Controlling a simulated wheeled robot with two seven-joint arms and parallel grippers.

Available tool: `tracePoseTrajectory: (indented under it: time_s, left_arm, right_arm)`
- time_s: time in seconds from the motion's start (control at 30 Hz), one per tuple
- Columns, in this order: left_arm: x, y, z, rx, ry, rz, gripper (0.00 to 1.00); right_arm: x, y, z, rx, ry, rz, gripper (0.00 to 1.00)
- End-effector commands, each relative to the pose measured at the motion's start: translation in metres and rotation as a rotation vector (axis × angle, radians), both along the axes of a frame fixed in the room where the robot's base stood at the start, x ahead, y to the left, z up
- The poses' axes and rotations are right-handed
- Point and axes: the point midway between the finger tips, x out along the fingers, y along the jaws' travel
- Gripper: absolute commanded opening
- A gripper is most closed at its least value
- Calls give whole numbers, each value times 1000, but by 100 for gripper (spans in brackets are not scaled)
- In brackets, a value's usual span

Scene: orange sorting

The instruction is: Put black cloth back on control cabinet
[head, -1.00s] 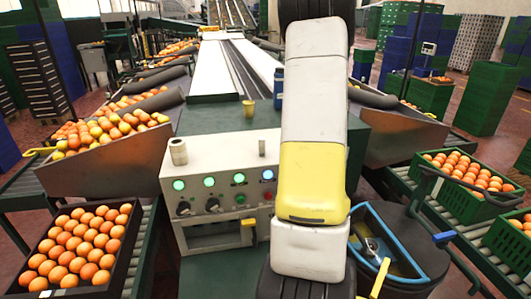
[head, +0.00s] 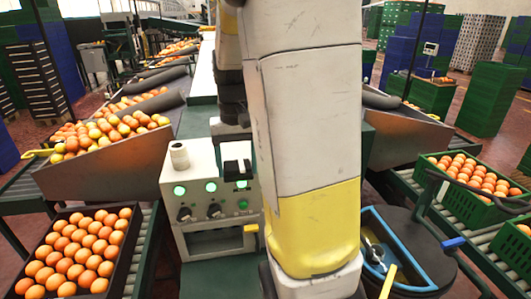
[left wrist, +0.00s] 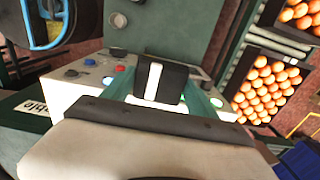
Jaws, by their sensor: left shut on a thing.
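The grey control cabinet (head: 205,232), with lit buttons and dark knobs, stands in the middle of the head view; its panel also shows in the left wrist view (left wrist: 92,88). My left gripper (head: 236,150) is over the cabinet's top, partly hidden by my own arm in the head view. In the left wrist view, its two greenish fingers (left wrist: 160,92) are shut on the black cloth (left wrist: 177,83), a small dark piece with a white stripe. The cloth (head: 238,170) appears at the panel's upper edge; I cannot tell whether it touches. My right gripper is not in view.
A black crate of oranges (head: 128,255) is at left, and green crates (head: 440,197) are at right. A dark bin with a blue rim (head: 398,222) stands right of the cabinet. My arm covers the cabinet's right part.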

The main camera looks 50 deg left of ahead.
Motion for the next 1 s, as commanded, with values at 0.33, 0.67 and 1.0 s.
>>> tracePoseTrajectory:
  time_s: [0.33, 0.67, 1.0]
  left_arm:
    - [19, 59, -5, -2, -1, 19, 5]
    - [51, 132, -12, -1, -2, 17, 5]
    - [57, 147, -27, -3, -1, 16, 5]
  right_arm:
    - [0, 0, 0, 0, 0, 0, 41]
    - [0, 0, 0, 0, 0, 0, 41]
    - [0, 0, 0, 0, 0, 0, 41]
